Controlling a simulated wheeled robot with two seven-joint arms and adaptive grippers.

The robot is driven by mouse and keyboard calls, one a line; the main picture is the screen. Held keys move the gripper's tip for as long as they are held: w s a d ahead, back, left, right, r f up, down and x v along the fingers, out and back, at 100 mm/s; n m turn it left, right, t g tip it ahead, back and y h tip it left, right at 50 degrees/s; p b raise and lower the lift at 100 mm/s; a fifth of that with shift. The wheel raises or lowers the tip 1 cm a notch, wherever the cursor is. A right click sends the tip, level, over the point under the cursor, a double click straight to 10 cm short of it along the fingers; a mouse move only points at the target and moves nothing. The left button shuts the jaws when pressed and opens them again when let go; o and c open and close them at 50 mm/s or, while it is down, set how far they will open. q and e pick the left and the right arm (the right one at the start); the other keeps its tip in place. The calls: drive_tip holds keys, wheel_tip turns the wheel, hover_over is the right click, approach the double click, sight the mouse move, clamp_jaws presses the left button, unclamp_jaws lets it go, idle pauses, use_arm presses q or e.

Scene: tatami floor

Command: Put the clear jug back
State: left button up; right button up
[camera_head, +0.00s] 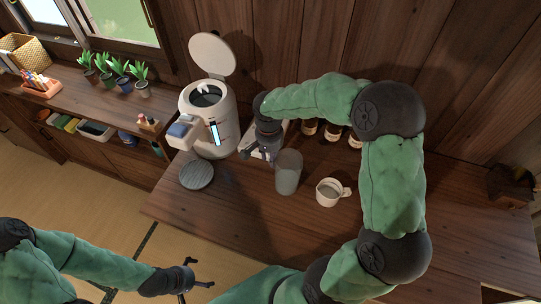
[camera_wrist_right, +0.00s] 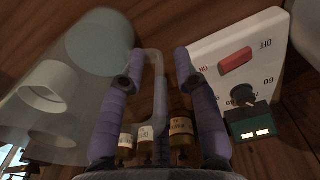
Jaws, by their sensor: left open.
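The clear jug (camera_head: 288,172) stands upright on the wooden counter, beside the white mug. In the right wrist view the clear jug (camera_wrist_right: 75,90) fills the left side, with its clear handle between my fingers. My right gripper (camera_head: 268,153) is at the jug's left side in the head view. In the wrist view my right gripper (camera_wrist_right: 155,65) has its fingers apart around the handle, with gaps showing beside it. My left gripper (camera_head: 198,273) is open and empty, low at the left, away from the counter items.
A white dispenser (camera_head: 222,139) with its lid raised stands left of the jug. A grey round disc (camera_head: 197,175) lies before it. A white mug (camera_head: 328,192) is right of the jug. Small bottles (camera_head: 310,127) and a white switch panel (camera_wrist_right: 220,50) are behind.

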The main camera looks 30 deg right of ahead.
drive_tip(key=shift+r, duration=0.25)
drive_tip(key=r+p, duration=0.1)
drive_tip(key=r, duration=0.5)
drive_tip(key=r+p, duration=0.2)
drive_tip(key=r, duration=0.3)
drive_tip(key=shift+a+r, duration=0.2)
drive_tip(key=shift+r, duration=0.2)
idle(0.8)
